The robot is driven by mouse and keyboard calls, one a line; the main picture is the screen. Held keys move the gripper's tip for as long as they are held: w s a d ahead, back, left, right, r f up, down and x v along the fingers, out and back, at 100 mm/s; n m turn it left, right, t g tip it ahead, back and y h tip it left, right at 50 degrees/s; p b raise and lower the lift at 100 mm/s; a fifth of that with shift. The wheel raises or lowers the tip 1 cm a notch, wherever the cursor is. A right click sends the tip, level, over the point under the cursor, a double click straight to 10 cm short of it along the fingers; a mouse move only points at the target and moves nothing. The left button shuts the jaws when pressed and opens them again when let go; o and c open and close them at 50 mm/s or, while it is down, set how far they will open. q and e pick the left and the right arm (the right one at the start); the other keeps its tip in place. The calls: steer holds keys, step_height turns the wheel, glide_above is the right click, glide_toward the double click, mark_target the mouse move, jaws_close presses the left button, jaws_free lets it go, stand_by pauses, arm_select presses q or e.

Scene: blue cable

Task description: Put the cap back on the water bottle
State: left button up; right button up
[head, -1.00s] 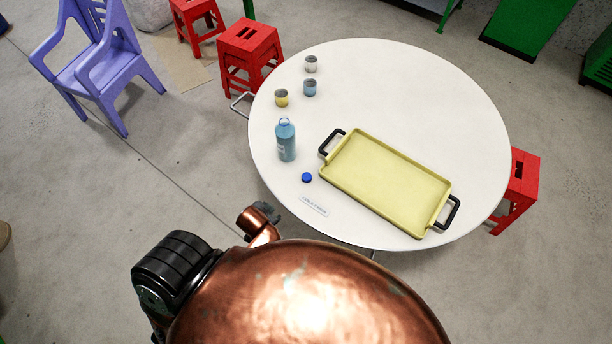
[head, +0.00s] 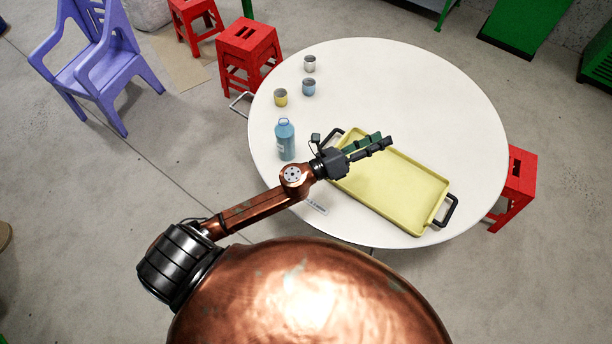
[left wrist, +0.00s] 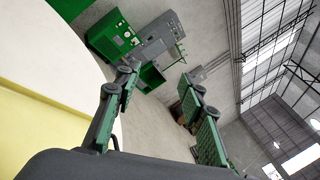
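The blue water bottle (head: 286,142) stands upright on the left part of the round white table (head: 440,85). The blue cap is not visible in the head view; my left arm now covers the spot where it lay. My left gripper (head: 384,140) is stretched over the table, to the right of the bottle and above the yellow tray. Its two green-padded fingers are spread apart with nothing between them in the left wrist view (left wrist: 160,76). My right gripper is in neither view.
The yellow tray (head: 408,215) with black handles takes up the table's front right. Yellow (head: 280,98), blue (head: 309,88) and white (head: 310,64) cups stand behind the bottle. A small label (head: 317,207) lies at the front edge. The table's back right is clear.

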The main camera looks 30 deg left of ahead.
arm_select(q)
steer(key=s+d+f+m+g+h, duration=0.25)
steer(key=d+m+g, duration=0.2)
steer(key=m, duration=0.25)
steer(key=s+d+f+m+g+h, duration=0.1)
steer(key=s+d+f+m+g, duration=0.3)
steer(key=m, duration=0.4)
steer(key=s+a+f+m+g+y, duration=0.1)
steer(key=a+f+m+g+y, duration=0.1)
steer(key=f+m+y, duration=0.3)
steer(key=a+f+m+g, duration=0.2)
steer(key=f+m+g, duration=0.1)
steer(key=f, duration=0.4)
steer(key=w+a+f+m+y, duration=0.1)
steer(key=a+f+m+y, duration=0.1)
steer(key=a, duration=0.6)
steer(key=a+f+m+g+y, duration=0.1)
steer(key=a+f+m+y, duration=0.1)
steer(key=a+y, duration=0.3)
steer(key=w+a+f+m+y, duration=0.1)
steer(key=a+f+m+y, duration=0.1)
steer(key=a, duration=0.9)
steer(key=shift+w+a+y, duration=0.35)
steer(key=shift+a+y, duration=0.05)
steer(key=shift+y, duration=0.45)
